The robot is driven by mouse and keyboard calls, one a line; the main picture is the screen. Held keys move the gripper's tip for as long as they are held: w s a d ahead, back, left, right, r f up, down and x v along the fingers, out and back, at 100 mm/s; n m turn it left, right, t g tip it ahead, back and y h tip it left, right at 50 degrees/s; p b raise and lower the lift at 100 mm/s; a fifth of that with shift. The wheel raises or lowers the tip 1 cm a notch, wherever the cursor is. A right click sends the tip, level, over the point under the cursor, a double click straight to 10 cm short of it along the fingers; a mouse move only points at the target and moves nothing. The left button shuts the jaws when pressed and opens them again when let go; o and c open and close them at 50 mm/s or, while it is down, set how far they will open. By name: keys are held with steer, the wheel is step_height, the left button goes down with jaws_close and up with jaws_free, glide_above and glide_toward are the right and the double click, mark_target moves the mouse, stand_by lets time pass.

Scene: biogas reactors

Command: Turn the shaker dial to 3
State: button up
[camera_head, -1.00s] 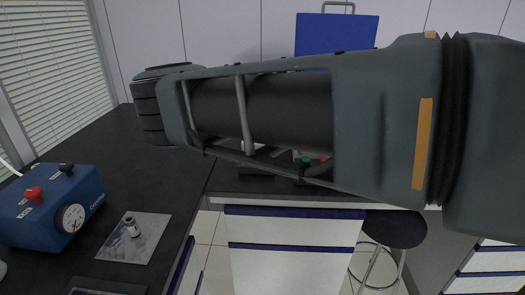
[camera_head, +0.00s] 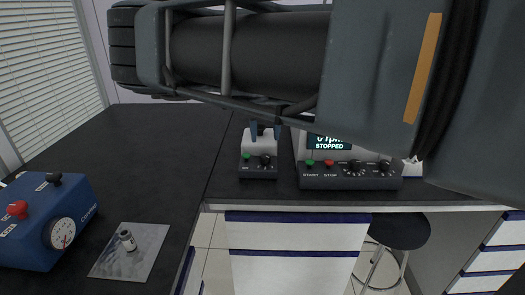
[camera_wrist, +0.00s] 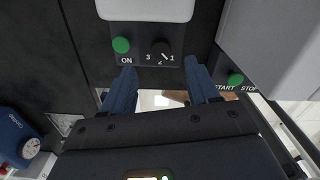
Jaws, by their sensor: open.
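The shaker (camera_head: 258,167) is a small dark box with a pale top on the counter. In the wrist view its black dial (camera_wrist: 161,48) sits right of a green ON button (camera_wrist: 121,45), with 3, 2 and 1 printed beneath it. The dial's white mark seems to point toward 1. My gripper (camera_wrist: 160,78) is open, its two blue fingers apart and empty, with the dial seen beyond and between the tips. In the head view the blue fingers (camera_head: 265,131) show over the shaker's top. I cannot tell the distance to the dial; no contact shows.
Close right of the shaker stands a larger device (camera_head: 350,178) with START and STOP buttons, knobs and a display reading STOPPED. The left counter is largely clear.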

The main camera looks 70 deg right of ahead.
mark_target(265, 155)
steer(key=shift+f+p, duration=0.45)
steer(key=shift+f, duration=3.05)
steer(key=c, duration=1)
